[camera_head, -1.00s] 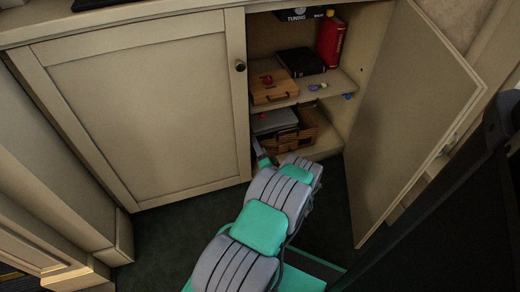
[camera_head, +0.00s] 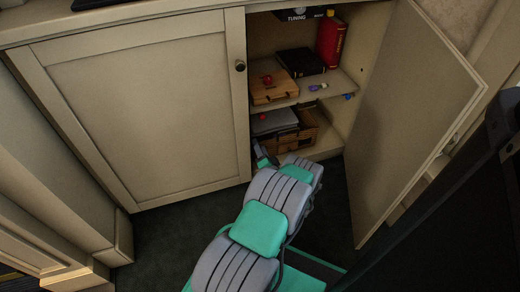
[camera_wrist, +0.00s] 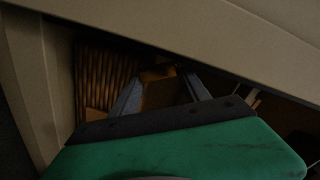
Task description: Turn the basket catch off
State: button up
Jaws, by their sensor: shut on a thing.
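The basket (camera_head: 307,134) sits on the cabinet's lower level, at the right behind some flat grey things. Its woven brown side also shows in the wrist view (camera_wrist: 104,72). My gripper (camera_head: 263,153) is at the front of the lower opening, left of the basket's visible part in the head view. In the wrist view my gripper's two grey fingers (camera_wrist: 163,78) stand either side of a brown-orange piece, which I take to be the basket catch (camera_wrist: 160,90). The dim light and the fingers hide exactly how the catch is turned.
The right cabinet door (camera_head: 410,120) stands open; the left door (camera_head: 140,110) is closed. The shelf (camera_head: 335,85) above carries a wooden box (camera_head: 274,90), a black book (camera_head: 301,62) and a red book (camera_head: 331,41). Cabinet edges lie close around my gripper.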

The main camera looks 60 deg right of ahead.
jog(key=o, duration=1.4)
